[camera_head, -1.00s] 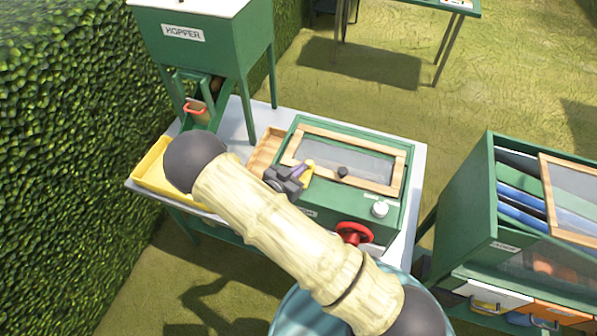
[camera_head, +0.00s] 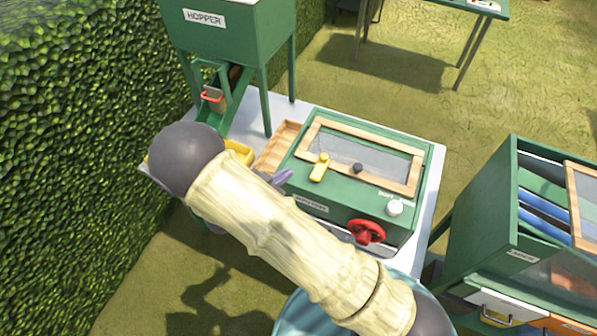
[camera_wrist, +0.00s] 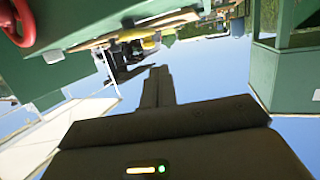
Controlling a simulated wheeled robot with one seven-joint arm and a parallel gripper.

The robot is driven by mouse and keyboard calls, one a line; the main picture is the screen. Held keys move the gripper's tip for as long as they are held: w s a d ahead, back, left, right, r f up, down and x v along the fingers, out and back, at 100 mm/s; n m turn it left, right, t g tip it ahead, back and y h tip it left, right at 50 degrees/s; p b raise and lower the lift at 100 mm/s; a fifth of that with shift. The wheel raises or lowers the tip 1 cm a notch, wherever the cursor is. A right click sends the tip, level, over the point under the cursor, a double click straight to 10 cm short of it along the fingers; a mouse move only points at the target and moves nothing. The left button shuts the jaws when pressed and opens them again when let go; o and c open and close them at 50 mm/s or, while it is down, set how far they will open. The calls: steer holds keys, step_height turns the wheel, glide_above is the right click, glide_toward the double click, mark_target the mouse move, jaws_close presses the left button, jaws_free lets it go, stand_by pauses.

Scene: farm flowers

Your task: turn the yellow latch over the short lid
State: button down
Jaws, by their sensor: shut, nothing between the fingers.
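The yellow latch (camera_head: 319,167) is a short bar on the near-left part of the green box (camera_head: 350,200). Its upper end overlaps the wooden frame of the mesh lid (camera_head: 388,185), and its lower end points toward the box front. The lid lies flat and has a dark knob (camera_head: 357,168). I cannot tell whether this is the short lid. My gripper (camera_head: 282,178) is left of the latch and apart from it, mostly hidden behind my arm. In the wrist view my gripper's fingers (camera_wrist: 157,85) are together and empty. A small yellow patch beyond them may be the latch.
A red handwheel (camera_head: 367,231) and a white knob (camera_head: 395,207) are on the box front. A wooden tray (camera_head: 277,147) lies left of the box. The green hopper (camera_head: 228,40) stands behind on legs. A green cabinet (camera_head: 480,200) stands at right.

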steer(key=shift+v, duration=1.5)
steer(key=shift+w+a, duration=0.15)
steer(key=shift+a, duration=0.05)
steer(key=shift+w+r, duration=0.1)
steer(key=w+d+r+n+g+y, duration=0.3)
steer(key=w+d+r+y, duration=0.4)
steer(key=w+y, duration=0.15)
steer(key=s+d+r+n+g, duration=0.2)
steer(key=s+d+g, duration=0.1)
steer(key=s+d, duration=0.5)
steer(key=s+d+r+n+g+y, duration=0.1)
steer(key=s+d+r+n+g, duration=0.1)
steer(key=s+d, duration=0.7)
steer(key=shift+d+r+n+g+b, duration=0.2)
steer(key=shift+r+n+g+b, duration=0.15)
steer(key=shift+r+g, duration=0.25)
